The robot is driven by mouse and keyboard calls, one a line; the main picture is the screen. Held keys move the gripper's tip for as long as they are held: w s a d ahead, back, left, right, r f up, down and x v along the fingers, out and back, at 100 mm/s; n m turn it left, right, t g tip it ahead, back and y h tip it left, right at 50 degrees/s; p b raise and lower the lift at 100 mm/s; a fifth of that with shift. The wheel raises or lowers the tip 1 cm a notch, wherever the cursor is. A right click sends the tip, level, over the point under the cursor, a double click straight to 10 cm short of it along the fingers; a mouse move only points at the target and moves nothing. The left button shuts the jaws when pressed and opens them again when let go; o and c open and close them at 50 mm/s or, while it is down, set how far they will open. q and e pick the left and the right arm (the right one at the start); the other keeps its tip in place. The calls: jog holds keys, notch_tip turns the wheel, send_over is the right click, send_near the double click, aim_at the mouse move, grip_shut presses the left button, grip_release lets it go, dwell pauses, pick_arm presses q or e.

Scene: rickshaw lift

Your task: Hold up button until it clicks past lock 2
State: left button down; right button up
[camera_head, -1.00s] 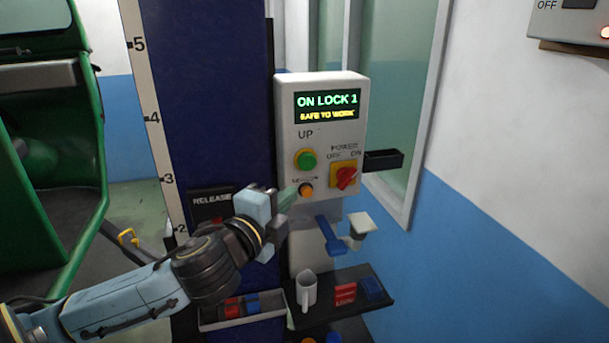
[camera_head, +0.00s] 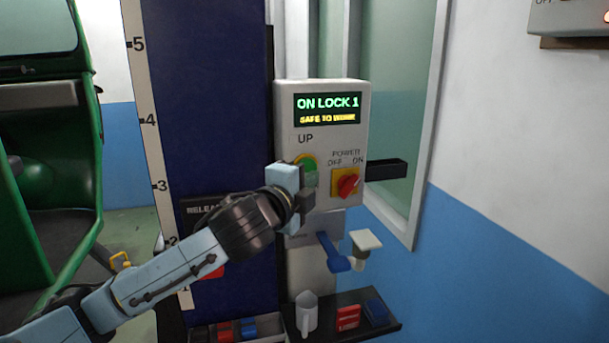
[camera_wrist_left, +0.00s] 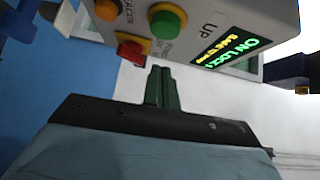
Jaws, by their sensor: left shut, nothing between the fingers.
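In the left wrist view the green button (camera_wrist_left: 166,21) shows whole. The shut, empty fingers of my left gripper (camera_wrist_left: 162,72) appear below it in that picture. I cannot tell from these views whether the fingertips touch the button. My right gripper is not in view.
The red power switch (camera_head: 347,184) is right of the UP button. A red release button (camera_head: 212,271) is partly hidden behind my left arm. The green rickshaw (camera_head: 35,190) stands at left.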

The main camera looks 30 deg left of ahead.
aim_at(313, 166)
pick_arm(q)
jog(key=shift+w+a+f+p, duration=0.1)
jog(key=shift+w+a+p, duration=0.2)
jog(key=shift+w+a, duration=1.3)
